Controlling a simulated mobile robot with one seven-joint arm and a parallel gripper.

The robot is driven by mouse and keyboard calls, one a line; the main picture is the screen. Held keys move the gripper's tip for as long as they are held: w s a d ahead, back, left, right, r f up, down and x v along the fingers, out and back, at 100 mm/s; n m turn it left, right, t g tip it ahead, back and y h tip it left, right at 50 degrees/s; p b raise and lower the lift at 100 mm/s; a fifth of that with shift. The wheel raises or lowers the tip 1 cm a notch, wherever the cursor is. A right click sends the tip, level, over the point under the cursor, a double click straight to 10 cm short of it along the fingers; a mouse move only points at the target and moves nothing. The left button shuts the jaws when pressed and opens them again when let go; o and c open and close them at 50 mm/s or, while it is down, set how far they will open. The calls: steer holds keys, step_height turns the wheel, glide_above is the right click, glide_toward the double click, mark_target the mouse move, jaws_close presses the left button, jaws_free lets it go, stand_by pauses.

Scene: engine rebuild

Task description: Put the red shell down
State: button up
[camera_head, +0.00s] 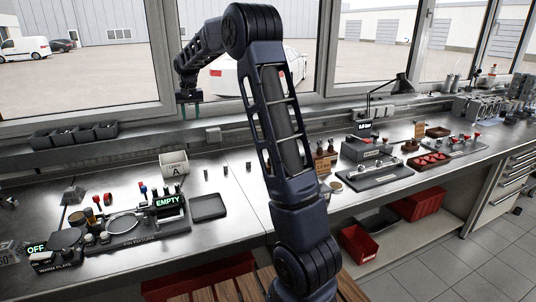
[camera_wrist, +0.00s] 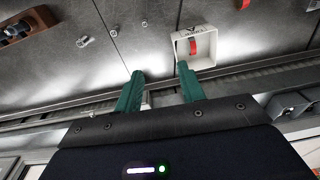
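A red curved shell (camera_wrist: 193,47) lies inside a small white box (camera_wrist: 208,63) in the wrist view. The box (camera_head: 174,168) stands near the back of the bench in the head view, marked with an "A"; I cannot make out the shell there. My gripper (camera_wrist: 160,72) shows two green fingers spread apart with nothing between them. In the head view my gripper (camera_head: 190,106) is raised above the back of the bench, in front of the window. The fingertips appear just beside the box in the wrist view, apart from the shell.
A fixture with an "EMPTY" display (camera_head: 168,201) and a dark flat tray (camera_head: 208,207) are in front of the box. Small metal cylinders (camera_head: 225,171) stand to its right. Dark bins (camera_head: 75,136) line the back ledge. A red tray (camera_head: 430,161) is farther right.

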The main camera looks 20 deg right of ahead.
steer(key=s+d+r+t, duration=0.1)
steer(key=s+d+r, duration=0.25)
steer(key=s, duration=0.45)
steer(key=s+d+r, duration=0.2)
steer(key=s+d, duration=0.2)
steer(key=s, duration=0.4)
steer(key=s+d+r+t, duration=0.15)
steer(key=s+d, duration=0.25)
steer(key=s, duration=0.4)
steer(key=s+d+f, duration=0.2)
steer(key=s+f, duration=0.1)
steer(key=s, duration=0.9)
steer(key=s+d+f, duration=0.2)
steer(key=s+f, duration=0.2)
steer(key=s, duration=0.7)
steer(key=shift+s+d+t, duration=0.35)
steer(key=shift+d+t, duration=0.05)
steer(key=shift+t, duration=0.05)
steer(key=shift+f, duration=0.1)
